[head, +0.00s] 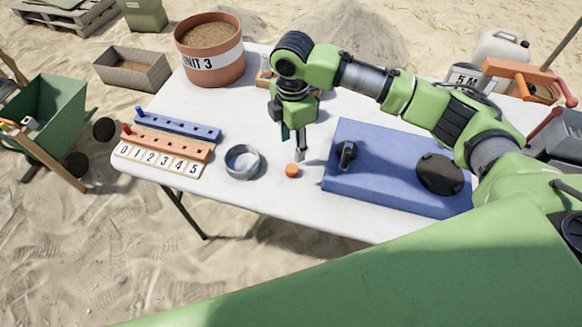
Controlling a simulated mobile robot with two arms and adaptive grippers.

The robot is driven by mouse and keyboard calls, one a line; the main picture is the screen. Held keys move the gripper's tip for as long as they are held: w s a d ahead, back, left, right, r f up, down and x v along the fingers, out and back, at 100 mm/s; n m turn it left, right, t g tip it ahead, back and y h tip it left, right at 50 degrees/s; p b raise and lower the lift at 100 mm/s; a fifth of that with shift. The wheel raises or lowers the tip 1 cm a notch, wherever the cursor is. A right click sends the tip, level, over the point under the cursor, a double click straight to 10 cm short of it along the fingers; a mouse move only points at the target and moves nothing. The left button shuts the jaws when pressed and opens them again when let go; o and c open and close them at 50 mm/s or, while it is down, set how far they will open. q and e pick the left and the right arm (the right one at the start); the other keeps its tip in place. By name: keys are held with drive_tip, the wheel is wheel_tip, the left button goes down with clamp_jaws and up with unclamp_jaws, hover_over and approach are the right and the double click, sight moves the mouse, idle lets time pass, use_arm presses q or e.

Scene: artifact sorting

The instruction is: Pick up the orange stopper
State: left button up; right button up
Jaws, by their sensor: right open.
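The orange stopper (292,171) is a small round piece on the white table (262,198), near its front edge. It sits between a grey round bowl (243,162) on its left and a blue mat (350,196) on its right. My right gripper (294,150) points down just above and behind the stopper, with its fingers apart and nothing between them. The gap between fingers and stopper is hard to judge. My left gripper is out of view.
A numbered board (158,162) with orange and blue peg strips lies at the left. On the blue mat are a small black object (347,155) and a dark round object (439,174). A terracotta pot (210,63) marked UNIT 3 stands at the back left.

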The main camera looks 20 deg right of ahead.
hover_over(292, 168)
wheel_tip(292, 168, down, 5)
drive_tip(key=shift+w+r, duration=0.15)
drive_tip(key=shift+f+p, duration=0.65)
drive_tip(key=shift+f, duration=1.95)
drive_tip(key=c, duration=0.9)
